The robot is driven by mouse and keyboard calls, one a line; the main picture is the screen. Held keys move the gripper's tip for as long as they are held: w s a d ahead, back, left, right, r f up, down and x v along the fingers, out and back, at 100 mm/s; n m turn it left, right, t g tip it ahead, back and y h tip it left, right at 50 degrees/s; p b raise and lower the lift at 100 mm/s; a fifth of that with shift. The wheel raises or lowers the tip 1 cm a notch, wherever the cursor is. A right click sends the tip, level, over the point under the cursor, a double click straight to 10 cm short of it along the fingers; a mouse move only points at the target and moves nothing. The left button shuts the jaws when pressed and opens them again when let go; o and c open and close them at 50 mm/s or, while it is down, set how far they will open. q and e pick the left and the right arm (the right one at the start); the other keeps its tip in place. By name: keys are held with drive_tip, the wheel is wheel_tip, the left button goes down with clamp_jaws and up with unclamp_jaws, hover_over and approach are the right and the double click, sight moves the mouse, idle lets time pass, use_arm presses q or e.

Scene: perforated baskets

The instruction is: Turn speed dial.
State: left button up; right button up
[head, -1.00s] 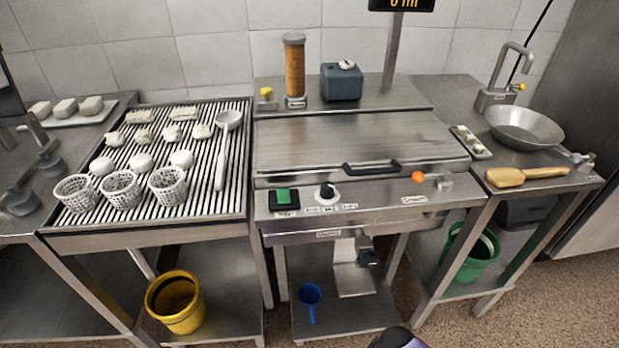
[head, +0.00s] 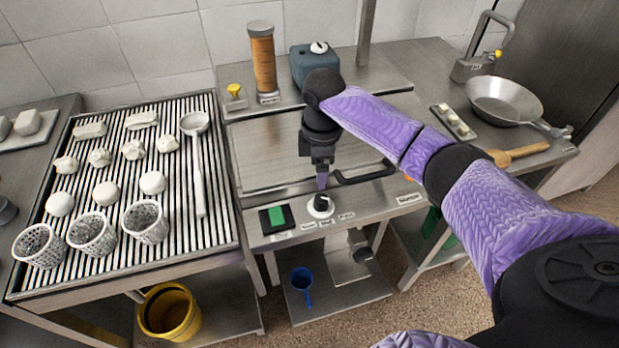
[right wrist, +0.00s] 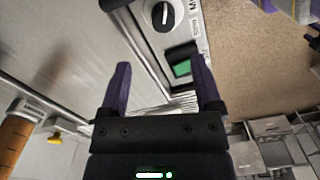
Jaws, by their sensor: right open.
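The speed dial (head: 320,207) is a round knob with white and black parts on the front panel of the steel machine. In the right wrist view the dial (right wrist: 162,16) shows a black face with a white pointer mark, beyond the fingertips near the top edge. My right gripper (head: 321,181) points down just above and behind the dial in the head view. Its two purple fingers (right wrist: 162,82) are apart with nothing held between them. Whether a fingertip touches the dial cannot be told. My left gripper is not in view.
A green switch (head: 276,216) sits left of the dial; it also shows beside a finger in the right wrist view (right wrist: 182,68). A black lid handle (head: 365,175) lies close to the right of my gripper. White perforated baskets (head: 92,236) stand on the ribbed rack at left.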

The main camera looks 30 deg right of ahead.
sight(322, 198)
drive_tip(key=f, duration=0.2)
drive_tip(key=s+f+b, duration=0.1)
drive_tip(key=f, duration=0.1)
drive_tip(key=shift+f+b, duration=0.3)
drive_tip(key=shift+f, duration=0.05)
wheel_tip(322, 198, down, 4)
drive_tip(key=shift+w+r+b, duration=0.15)
drive_tip(key=shift+r+b, duration=0.1)
drive_tip(key=shift+b, duration=0.35)
drive_tip(key=shift+f, duration=0.5)
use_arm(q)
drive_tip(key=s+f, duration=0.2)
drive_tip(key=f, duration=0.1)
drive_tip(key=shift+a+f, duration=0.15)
use_arm(e)
drive_tip(key=shift+c, duration=0.6)
clamp_jaws()
